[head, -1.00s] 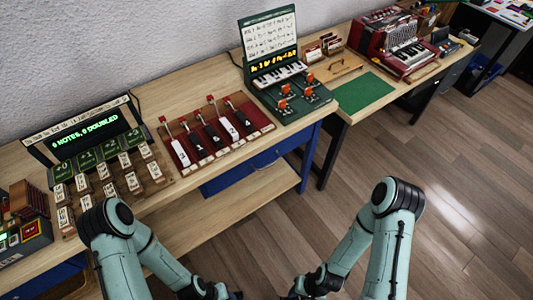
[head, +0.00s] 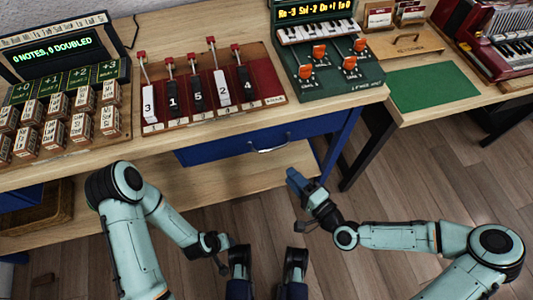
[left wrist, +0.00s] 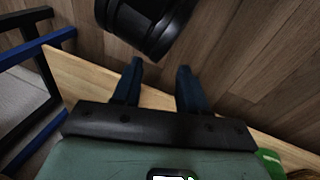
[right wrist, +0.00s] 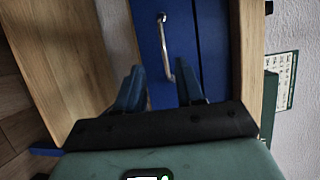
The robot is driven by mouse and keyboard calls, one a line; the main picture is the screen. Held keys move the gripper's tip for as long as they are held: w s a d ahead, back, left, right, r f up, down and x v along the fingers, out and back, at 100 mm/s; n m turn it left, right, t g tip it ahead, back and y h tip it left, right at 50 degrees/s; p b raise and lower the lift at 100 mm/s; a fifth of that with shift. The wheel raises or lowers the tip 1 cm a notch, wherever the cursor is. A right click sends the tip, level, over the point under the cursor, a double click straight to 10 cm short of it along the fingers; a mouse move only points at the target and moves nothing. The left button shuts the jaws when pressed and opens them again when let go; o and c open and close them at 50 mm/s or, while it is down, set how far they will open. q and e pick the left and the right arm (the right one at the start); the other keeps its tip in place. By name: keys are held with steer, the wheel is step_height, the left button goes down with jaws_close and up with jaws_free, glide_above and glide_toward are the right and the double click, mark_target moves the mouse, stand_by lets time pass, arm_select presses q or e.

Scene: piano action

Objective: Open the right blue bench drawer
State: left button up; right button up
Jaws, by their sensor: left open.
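The blue drawer (head: 215,152) sits under the bench top and looks closed, with a curved metal handle (head: 267,150) on its front. In the right wrist view the handle (right wrist: 165,45) stands upright on the blue front (right wrist: 150,60), ahead of the fingertips and in line with the gap between them. My right gripper (head: 294,178) is just in front of the handle, to its lower right; in its wrist view it (right wrist: 158,75) is open and empty. My left gripper (head: 267,255) is open and empty, low over the floor; its spread fingers (left wrist: 158,70) show in its wrist view.
The bench top (head: 330,103) carries a red lever panel (head: 262,85), a green keyboard stand (head: 335,80) and several labelled blocks. A lower wooden shelf (head: 200,180) runs below the drawer. A dark table leg (head: 368,155) stands right of it. The floor in front is clear.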

mark_target(266, 150)
arm_select(q)
steer(key=shift+t+y, duration=0.3)
steer(key=shift+t, duration=0.1)
steer(key=w+a+f+b, duration=0.2)
steer(key=w+f, duration=0.1)
steer(key=shift+f+b, duration=0.15)
steer(key=shift+b, duration=0.2)
arm_select(e)
steer(key=x, duration=1.3)
steer(key=shift+w+r, duration=0.2)
steer(key=shift+w, duration=0.05)
steer(key=shift+c, duration=0.3)
jaws_close()
